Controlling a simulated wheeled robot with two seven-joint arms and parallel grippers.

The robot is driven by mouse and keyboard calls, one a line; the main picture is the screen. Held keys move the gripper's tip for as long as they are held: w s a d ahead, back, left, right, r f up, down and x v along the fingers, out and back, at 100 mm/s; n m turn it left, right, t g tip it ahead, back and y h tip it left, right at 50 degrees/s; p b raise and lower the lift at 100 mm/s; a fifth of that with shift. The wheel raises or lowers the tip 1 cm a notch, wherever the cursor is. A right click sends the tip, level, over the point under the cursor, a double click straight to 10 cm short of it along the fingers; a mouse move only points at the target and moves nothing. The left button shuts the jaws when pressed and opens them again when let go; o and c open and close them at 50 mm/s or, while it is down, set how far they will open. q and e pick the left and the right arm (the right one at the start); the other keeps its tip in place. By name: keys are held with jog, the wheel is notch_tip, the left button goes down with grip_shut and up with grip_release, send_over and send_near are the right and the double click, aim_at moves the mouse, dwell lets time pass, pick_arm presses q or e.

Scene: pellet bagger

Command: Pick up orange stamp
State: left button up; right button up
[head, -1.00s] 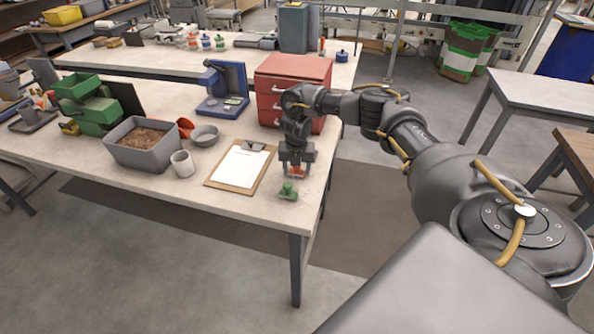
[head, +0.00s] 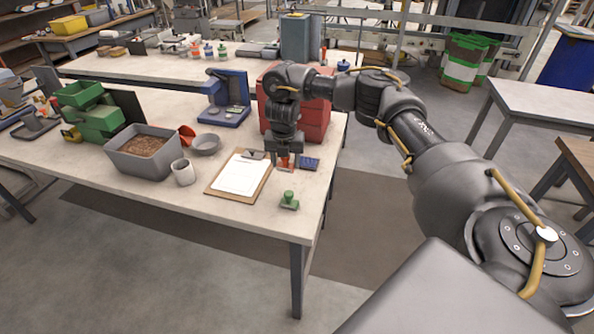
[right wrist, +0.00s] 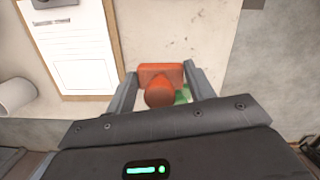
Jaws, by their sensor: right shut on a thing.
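The orange stamp (head: 285,162) is between the fingers of my right gripper (head: 284,160), at the right of the clipboard. In the right wrist view the orange stamp (right wrist: 160,86) shows its round knob and block base, with a finger of the gripper (right wrist: 160,88) on each side. My right gripper is shut on it; whether the base clears the table is hard to tell. A green stamp (head: 289,200) stands on the table nearer the front edge; in the right wrist view it is mostly hidden behind the orange one. My left gripper is not in view.
A clipboard (head: 262,186) with paper lies left of the stamps. A white cup (head: 183,172) and a grey pellet bin (head: 118,154) stand further left.

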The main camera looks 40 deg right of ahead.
jog(key=w+a+r+b, duration=0.1)
jog(key=w+a+r, duration=0.2)
jog(key=a, duration=0.6)
notch_tip(320, 180, up, 2)
jog(key=shift+a+r, duration=0.1)
jog(key=shift+a, duration=0.15)
